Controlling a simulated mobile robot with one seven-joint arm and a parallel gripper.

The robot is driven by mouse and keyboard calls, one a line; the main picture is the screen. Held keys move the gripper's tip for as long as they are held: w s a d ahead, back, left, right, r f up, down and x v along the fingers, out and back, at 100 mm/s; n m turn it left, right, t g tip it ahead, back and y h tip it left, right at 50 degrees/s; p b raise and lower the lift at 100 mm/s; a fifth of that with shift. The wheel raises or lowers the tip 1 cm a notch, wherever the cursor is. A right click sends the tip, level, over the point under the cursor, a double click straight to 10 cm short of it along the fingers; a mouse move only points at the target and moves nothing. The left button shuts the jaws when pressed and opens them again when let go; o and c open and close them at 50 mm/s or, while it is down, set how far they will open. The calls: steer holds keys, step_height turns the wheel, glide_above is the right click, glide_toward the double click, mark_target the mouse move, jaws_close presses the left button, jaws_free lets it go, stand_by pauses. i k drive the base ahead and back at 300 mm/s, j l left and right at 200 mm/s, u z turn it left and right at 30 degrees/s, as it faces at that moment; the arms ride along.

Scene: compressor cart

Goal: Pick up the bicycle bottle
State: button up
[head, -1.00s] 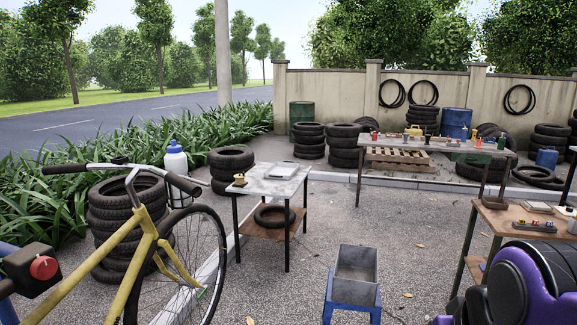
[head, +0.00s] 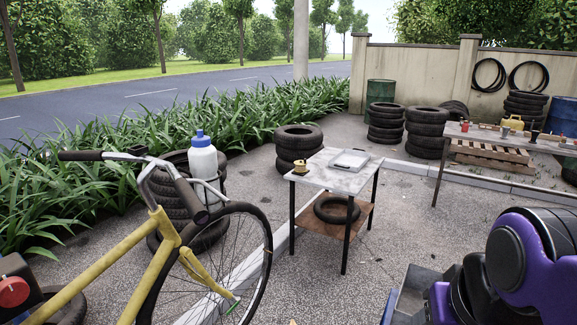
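The bicycle bottle (head: 202,160) is white with a blue cap. It stands upright in a wire holder near the handlebar of the yellow bicycle (head: 140,255), left of the middle in the head view. Its lower part is partly covered by the holder. My arm, purple and black, shows at the lower right, well apart from the bottle. My gripper cannot be made out in this view.
A grey bin (head: 408,298) is beside my arm. Open paving (head: 330,290) lies between the bicycle and my arm.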

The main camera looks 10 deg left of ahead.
mark_target(202, 155)
steer(key=i+u, duration=0.2)
steer(key=u, duration=0.2)
steer(key=i+l+u, duration=0.15)
steer(key=u, duration=0.3)
steer(key=i+l+u, duration=0.15)
steer(key=u, duration=0.25)
steer(key=i+l+u, duration=0.25)
steer(key=u, duration=0.15)
steer(key=i+l+u, duration=0.1)
steer(key=l+u, duration=0.15)
steer(key=u, duration=0.2)
